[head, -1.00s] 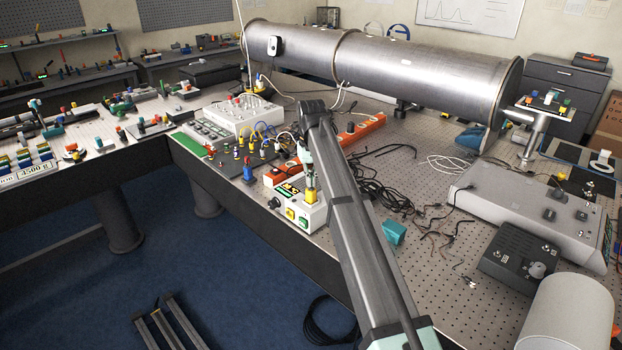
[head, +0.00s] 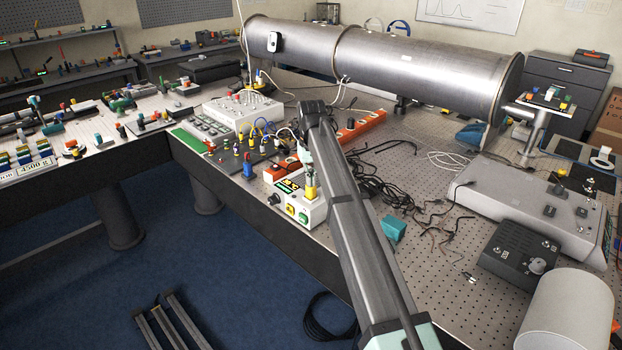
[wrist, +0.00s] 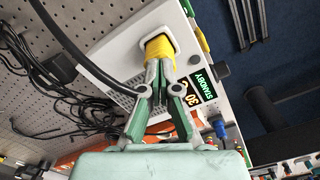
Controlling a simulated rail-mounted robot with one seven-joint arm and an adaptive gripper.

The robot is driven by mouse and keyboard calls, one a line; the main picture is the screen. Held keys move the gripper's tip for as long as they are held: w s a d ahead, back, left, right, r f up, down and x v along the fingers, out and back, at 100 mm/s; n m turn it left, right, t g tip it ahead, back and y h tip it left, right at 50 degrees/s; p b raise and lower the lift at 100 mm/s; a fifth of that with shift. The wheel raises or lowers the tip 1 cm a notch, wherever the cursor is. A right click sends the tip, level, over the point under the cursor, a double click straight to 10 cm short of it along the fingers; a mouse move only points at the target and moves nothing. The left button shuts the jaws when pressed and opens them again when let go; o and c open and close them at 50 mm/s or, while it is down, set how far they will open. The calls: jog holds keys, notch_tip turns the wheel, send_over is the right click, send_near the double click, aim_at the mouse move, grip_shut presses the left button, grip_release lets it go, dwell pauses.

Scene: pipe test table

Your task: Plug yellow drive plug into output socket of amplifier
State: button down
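The amplifier is a white box (head: 314,214) at the table's front edge, with a lit display and green and yellow buttons. In the wrist view its display (wrist: 203,88) reads "30" and "STANDBY". The yellow drive plug (wrist: 160,46) sits between my fingertips, its front end at the pale-rimmed output socket (wrist: 143,39) on the amplifier's top. My gripper (wrist: 161,72) is shut on the plug, lined up over the socket. The plug also shows as a yellow piece (head: 311,191) below my gripper in the head view. How deep the plug sits is hidden.
A black cable (wrist: 72,47) crosses beside my gripper. Loose black cables (head: 370,185) lie behind the amplifier. An orange power strip (head: 350,130), a row of plugs with a blue one (head: 247,166), and a teal block (head: 392,229) are nearby. A large steel cylinder (head: 430,65) stands behind.

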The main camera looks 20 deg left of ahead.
dwell(0.3)
jog(key=shift+r+p, duration=1.85)
jog(key=shift+r, duration=1.7)
